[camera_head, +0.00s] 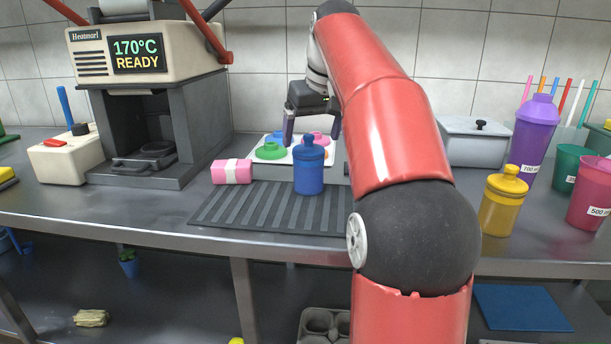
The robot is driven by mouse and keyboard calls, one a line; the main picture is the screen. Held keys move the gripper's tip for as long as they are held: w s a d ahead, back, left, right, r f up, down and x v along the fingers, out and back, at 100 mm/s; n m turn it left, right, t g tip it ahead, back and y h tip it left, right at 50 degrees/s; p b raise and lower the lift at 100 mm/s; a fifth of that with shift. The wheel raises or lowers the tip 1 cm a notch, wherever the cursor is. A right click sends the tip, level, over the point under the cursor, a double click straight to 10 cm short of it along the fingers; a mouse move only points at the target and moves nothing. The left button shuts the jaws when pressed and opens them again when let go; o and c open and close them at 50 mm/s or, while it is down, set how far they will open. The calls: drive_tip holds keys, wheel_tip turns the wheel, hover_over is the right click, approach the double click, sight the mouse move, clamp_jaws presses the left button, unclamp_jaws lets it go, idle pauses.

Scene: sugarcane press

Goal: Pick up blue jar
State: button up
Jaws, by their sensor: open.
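The blue jar (309,172) has a knobbed blue lid and stands upright on a dark ribbed mat (225,206) on the counter. My gripper (312,136) points down just above the jar, with one dark finger on each side of the lid in the picture. Its fingers are spread and nothing is held between them. How far the fingers are in front of or behind the jar is hard to tell. My red arm hides the mat's right part.
A pink box (232,171) lies left of the jar, and a white tray with coloured discs (270,150) is behind it. A yellow jar (503,201), purple bottle (534,135) and pink cup (592,195) stand at right. The heat press (150,95) stands at left.

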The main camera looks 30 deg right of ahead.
sight(309, 171)
drive_tip(key=x, duration=0.2)
drive_tip(key=b+x, duration=0.1)
drive_tip(key=x, duration=0.2)
drive_tip(key=shift+w+a+f, duration=0.1)
drive_tip(key=shift+w+f, duration=0.1)
drive_tip(key=shift+w, duration=0.1)
drive_tip(key=c, duration=1.4)
drive_tip(key=shift+c, duration=0.9)
drive_tip(key=shift+r, duration=0.15)
